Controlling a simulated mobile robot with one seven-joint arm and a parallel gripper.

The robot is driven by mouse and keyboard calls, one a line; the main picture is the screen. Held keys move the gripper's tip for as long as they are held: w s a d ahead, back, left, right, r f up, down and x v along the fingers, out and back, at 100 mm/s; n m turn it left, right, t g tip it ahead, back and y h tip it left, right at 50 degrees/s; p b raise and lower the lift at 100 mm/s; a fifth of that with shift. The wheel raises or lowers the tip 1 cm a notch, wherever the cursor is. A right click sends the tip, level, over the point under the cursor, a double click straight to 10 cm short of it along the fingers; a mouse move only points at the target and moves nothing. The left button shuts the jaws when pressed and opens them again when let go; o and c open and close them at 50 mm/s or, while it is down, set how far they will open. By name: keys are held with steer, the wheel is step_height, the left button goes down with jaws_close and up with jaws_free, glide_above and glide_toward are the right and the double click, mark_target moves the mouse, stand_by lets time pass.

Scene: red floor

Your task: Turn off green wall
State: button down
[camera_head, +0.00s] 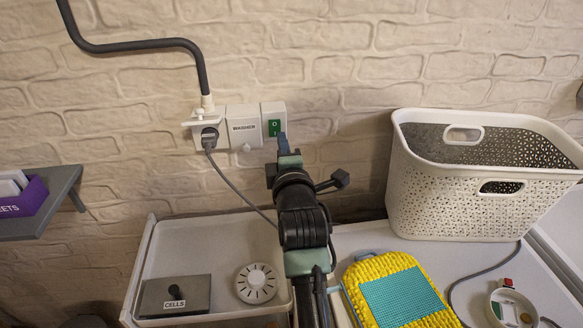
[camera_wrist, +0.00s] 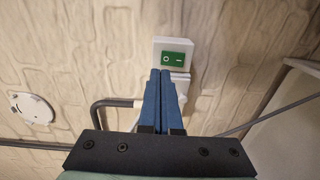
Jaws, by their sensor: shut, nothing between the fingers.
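The green rocker switch (camera_head: 274,127) sits in a white wall box at the right end of the outlet row on the brick wall. In the wrist view the green switch (camera_wrist: 173,58) shows the marks O and I. My gripper (camera_head: 282,141) points at the wall just below and right of the switch in the head view. In the wrist view its blue fingers (camera_wrist: 165,74) are together, with the tips just under the switch's lower edge. I cannot tell whether they touch the box. Nothing is between the fingers. Which side of the rocker is pressed is not clear.
A white box marked WASHER (camera_head: 244,128) and a socket with a grey plug (camera_head: 209,136) adjoin the switch. A white basket (camera_head: 470,210) stands right. Below are a tray (camera_head: 190,250) with a CELLS box (camera_head: 175,297) and dial, and a yellow sponge-like item (camera_head: 365,275).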

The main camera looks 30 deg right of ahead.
steer(key=b+v, duration=0.1)
steer(key=v, duration=0.5)
steer(key=shift+f, duration=0.3)
steer(key=shift+s+a+r, duration=0.1)
steer(key=shift+a, duration=0.05)
